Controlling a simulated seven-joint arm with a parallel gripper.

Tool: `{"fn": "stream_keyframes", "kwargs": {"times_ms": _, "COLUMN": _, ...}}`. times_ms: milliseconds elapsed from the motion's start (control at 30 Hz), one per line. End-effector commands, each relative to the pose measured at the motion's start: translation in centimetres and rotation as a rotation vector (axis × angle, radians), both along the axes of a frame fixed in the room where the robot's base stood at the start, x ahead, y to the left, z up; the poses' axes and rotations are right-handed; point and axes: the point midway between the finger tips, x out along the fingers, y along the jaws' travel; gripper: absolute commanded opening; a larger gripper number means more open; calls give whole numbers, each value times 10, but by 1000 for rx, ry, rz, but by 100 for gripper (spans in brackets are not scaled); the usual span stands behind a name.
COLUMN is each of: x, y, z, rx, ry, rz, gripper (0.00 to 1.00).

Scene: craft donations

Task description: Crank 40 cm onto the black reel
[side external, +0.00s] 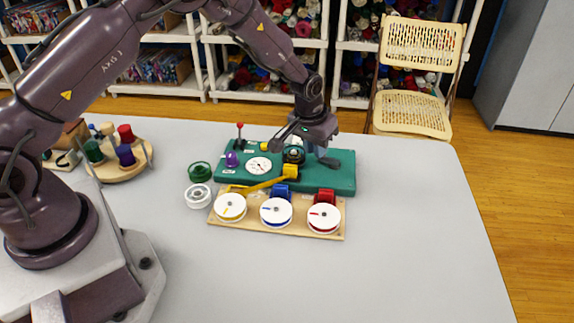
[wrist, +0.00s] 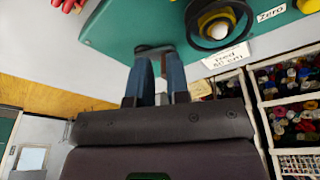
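The black reel (side external: 293,155) sits on the green winder board (side external: 345,185); in the wrist view the reel (wrist: 220,20) has yellow at its centre. A yellow ribbon (side external: 262,186) runs from the yellow-marked spool (side external: 230,207) to a yellow block (side external: 290,171) in front of the reel. My gripper (side external: 322,150) points down at the right side of the board, by a dark crank arm (side external: 342,153). In the wrist view my two blue fingers (wrist: 158,62) stand slightly apart at the crank arm (wrist: 152,48). Whether they clamp its handle is hidden.
The board also carries a round dial (side external: 259,166), a red-topped lever (side external: 239,131) and a purple knob (side external: 232,159). Blue (side external: 276,212) and red (side external: 324,218) spools share a wooden rack. Green (side external: 200,172) and white (side external: 198,196) reels lie left. The table's front right is clear.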

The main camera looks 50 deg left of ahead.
Motion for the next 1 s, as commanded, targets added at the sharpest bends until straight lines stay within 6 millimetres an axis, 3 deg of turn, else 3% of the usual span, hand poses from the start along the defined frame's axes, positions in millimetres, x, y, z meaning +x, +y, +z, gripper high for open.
{"fn": "stream_keyframes", "kwargs": {"times_ms": 367, "x": 1, "y": 0, "z": 6, "rx": 0, "ry": -2, "rz": 0, "gripper": 19}}
{"fn": "stream_keyframes", "kwargs": {"times_ms": 1000, "x": 0, "y": 0, "z": 68, "rx": 0, "ry": -2, "rz": -1, "gripper": 19}}
